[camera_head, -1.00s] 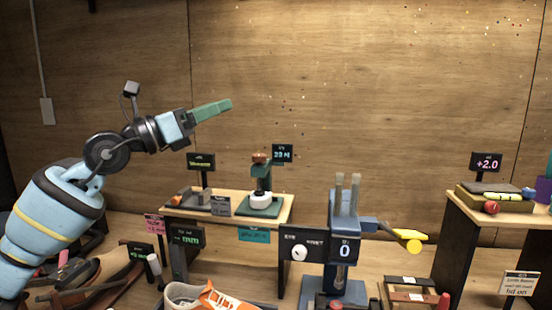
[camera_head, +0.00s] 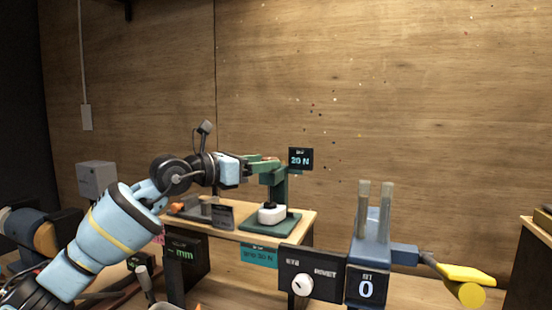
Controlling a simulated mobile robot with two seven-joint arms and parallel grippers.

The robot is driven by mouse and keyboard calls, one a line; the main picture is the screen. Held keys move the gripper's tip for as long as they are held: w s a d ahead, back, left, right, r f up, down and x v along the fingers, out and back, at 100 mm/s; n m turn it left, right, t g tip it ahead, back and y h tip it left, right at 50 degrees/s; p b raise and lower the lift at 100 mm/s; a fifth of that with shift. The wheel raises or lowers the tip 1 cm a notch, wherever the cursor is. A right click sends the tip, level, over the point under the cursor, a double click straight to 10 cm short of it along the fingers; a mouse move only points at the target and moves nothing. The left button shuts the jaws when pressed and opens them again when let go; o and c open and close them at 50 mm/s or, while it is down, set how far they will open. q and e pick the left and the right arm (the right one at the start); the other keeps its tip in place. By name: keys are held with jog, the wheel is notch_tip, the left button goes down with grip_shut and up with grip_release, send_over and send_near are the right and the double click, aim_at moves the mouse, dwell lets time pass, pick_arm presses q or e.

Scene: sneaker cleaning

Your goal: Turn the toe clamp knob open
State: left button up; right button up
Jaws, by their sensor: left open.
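A green clamp stand (camera_head: 279,190) stands on the wooden bench, with a white pad (camera_head: 271,214) low on it and a green base (camera_head: 262,226). A copper-brown knob is at its top, mostly hidden by my gripper's fingers. My left gripper (camera_head: 270,165) has green fingers and reaches in from the left at the height of the knob. Its jaws are open, and the fingers overlap the top of the stand in the picture. I cannot tell whether they touch the knob. My right gripper is not in view.
A display reading 20 N (camera_head: 301,159) stands just right of the clamp top. A blue press with two upright posts (camera_head: 374,212) and a yellow handle (camera_head: 467,274) is at front right. A dark panel with a white dial (camera_head: 302,284) is beside it. The wooden bench (camera_head: 300,216) bears the clamp.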

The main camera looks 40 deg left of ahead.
pick_arm(q)
jog(key=x, duration=0.3)
jog(key=shift+w+d+r+p, duration=0.1)
jog(key=shift+w+r+p, duration=0.05)
jog(key=shift+w+p, duration=0.2)
jog(key=shift+w+d, duration=0.2)
jog(key=shift+w, duration=0.2)
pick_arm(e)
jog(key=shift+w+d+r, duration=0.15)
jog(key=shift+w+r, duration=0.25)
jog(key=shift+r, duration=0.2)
pick_arm(q)
jog(key=c, duration=1)
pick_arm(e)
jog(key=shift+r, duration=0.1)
